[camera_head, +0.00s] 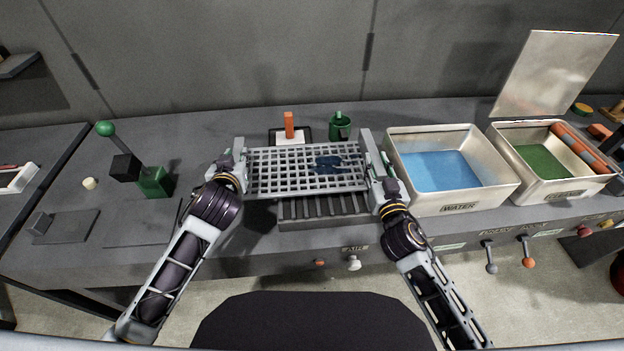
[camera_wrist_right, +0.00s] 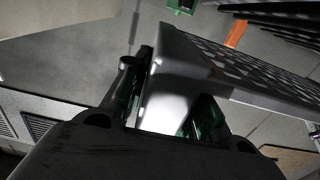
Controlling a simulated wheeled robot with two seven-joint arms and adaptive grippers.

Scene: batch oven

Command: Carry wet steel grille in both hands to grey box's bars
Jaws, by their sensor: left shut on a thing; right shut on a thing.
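The steel grille (camera_head: 275,181) is held level between my two grippers in the head view, with dark blue wet patches (camera_head: 330,163) on its right half. My left gripper (camera_head: 238,172) is shut on its left end. My right gripper (camera_head: 376,177) is shut on its right end. In the right wrist view the grille (camera_wrist_right: 255,72) runs off to the right from my right gripper (camera_wrist_right: 165,105). The grey box's bars (camera_head: 325,206) show below the grille's near edge; the rest of the box is hidden under the grille.
A water tub (camera_head: 490,186) stands right of the grille, with another tub (camera_head: 584,188) holding green beyond it. A green-knobbed lever (camera_head: 106,129) stands at left.

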